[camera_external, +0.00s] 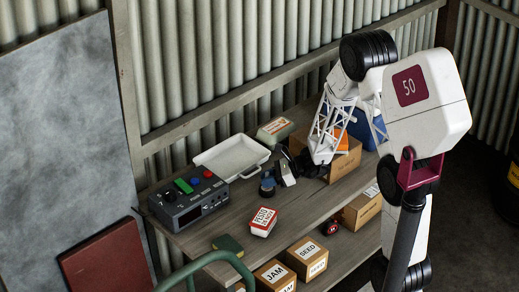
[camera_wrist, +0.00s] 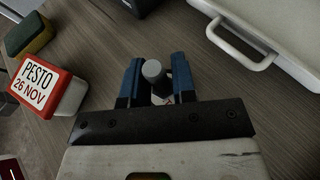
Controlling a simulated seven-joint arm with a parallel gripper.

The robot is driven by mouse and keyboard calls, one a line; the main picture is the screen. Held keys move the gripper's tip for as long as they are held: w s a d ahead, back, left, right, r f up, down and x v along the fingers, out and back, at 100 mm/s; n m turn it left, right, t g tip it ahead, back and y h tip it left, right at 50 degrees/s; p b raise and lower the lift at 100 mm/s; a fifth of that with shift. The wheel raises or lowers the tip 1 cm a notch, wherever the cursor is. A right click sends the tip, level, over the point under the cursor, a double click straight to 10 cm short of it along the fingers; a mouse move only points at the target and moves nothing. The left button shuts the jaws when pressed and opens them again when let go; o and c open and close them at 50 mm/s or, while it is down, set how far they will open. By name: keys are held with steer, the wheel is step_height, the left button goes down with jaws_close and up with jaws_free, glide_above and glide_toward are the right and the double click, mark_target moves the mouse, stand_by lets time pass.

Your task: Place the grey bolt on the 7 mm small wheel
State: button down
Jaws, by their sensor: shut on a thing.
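My gripper (camera_wrist: 157,66) shows in the wrist view with two blue fingers, shut on a grey bolt (camera_wrist: 153,71) with a round head between them. Part of the bolt below its head is hidden, and a small pale patch shows beside it. In the external view my gripper (camera_external: 267,186) is low over the bench, between the tray and the pesto box; the bolt is too small to tell there. I cannot make out the 7 mm small wheel for certain. A small red and black round thing (camera_external: 332,228) lies at the right of the lower shelf.
A white tray (camera_external: 233,152) stands behind my gripper on the wooden bench (camera_external: 218,218). A grey control box (camera_external: 187,198) is at left, a red-and-white pesto box (camera_external: 263,221) in front, a green-yellow sponge (camera_external: 228,245) at the front edge. Cardboard boxes (camera_external: 345,163) stand at right.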

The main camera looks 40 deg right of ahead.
steer(key=shift+f, duration=0.35)
steer(key=c, duration=0.9)
jaws_free()
steer(key=shift+r, duration=0.15)
steer(key=shift+v, duration=5.95)
